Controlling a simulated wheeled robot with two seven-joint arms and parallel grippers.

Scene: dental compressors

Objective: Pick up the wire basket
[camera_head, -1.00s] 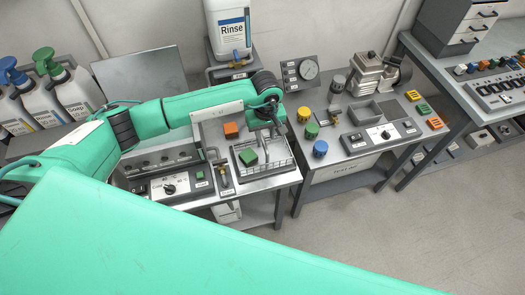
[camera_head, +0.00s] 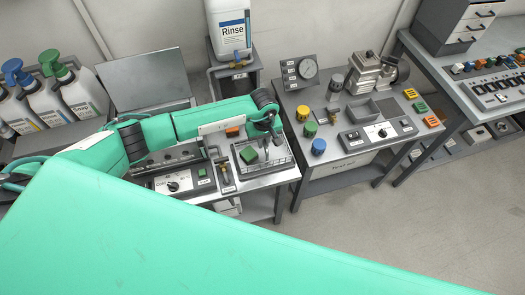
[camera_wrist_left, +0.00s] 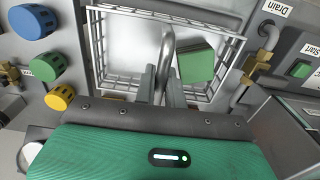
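The wire basket (camera_head: 288,163) stands on the left steel bench, with a green block (camera_head: 249,154) inside it. In the left wrist view the basket (camera_wrist_left: 99,55) shows its wire rim, a thick grey handle (camera_wrist_left: 166,42) and the green block (camera_wrist_left: 196,63) on the right side. My left gripper (camera_head: 271,143) points down over the basket. Its two fingers (camera_wrist_left: 162,88) stand apart on either side of the handle, with a narrow gap; contact with the handle is hard to make out. My right gripper is out of view.
An orange block (camera_head: 232,132) lies behind the basket. On the bench to the right stand blue (camera_head: 319,146), green and yellow knobs. A Rinse canister (camera_head: 229,30) stands behind.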

